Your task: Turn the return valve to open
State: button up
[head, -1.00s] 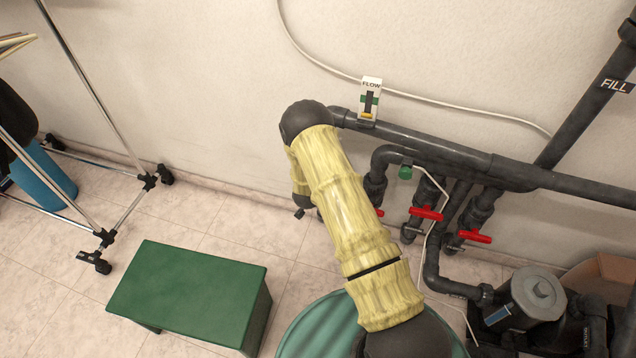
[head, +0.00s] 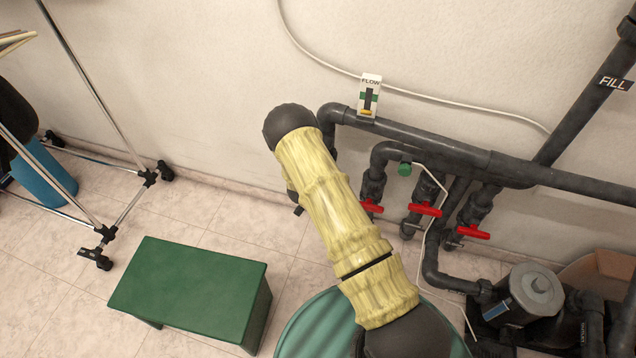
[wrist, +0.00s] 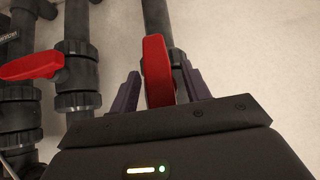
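In the wrist view, a red valve handle (wrist: 157,70) stands upright in the picture, in line with its dark pipe. My gripper (wrist: 160,88) is open, with one purple finger on each side of this handle. A gap shows on the left; contact on the right is unclear. A second red handle (wrist: 32,66) lies crosswise on the pipe to the left. The head view shows red handles at the left (head: 371,206), middle (head: 425,209) and right (head: 473,232) on the pipes. No readable label shows which valve is the return.
A flow gauge (head: 369,95) sits on the upper pipe by the wall. A grey pump (head: 536,292) stands at the lower right. A green stool (head: 190,290) is on the floor, and a wheeled metal rack (head: 125,200) stands at the left.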

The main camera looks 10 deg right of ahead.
jog(key=shift+r, duration=0.1)
jog(key=p+v, duration=0.3)
jog(key=v, duration=1.4)
jog(key=shift+a+r, duration=0.1)
jog(key=s+d+r+n+g+y, duration=0.1)
jog(key=s+r+y, duration=0.15)
jog(key=r, duration=0.35)
jog(key=s+r+n+g+y, duration=0.1)
jog(key=s+r+n, duration=0.1)
jog(key=s+r, duration=0.35)
jog(key=s+d+r+n+g+y, duration=0.1)
jog(key=s+r+g+y, duration=0.1)
jog(key=r, duration=0.6)
jog(key=s+d+r+n+g+p, duration=0.15)
jog(key=s+d+r, duration=0.3)
jog(key=s, duration=0.45)
jog(key=w+a+p+v, duration=0.1)
jog(key=w+p+v, duration=0.1)
jog(key=p+v, duration=0.9)
jog(key=w+r+p+v, duration=0.1)
jog(key=w+p+v, duration=0.1)
jog(key=p+v, duration=1)
jog(key=shift+w+a+r+h, duration=0.3)
jog(key=shift+w+a+h, duration=0.2)
jog(key=shift+a, duration=0.25)
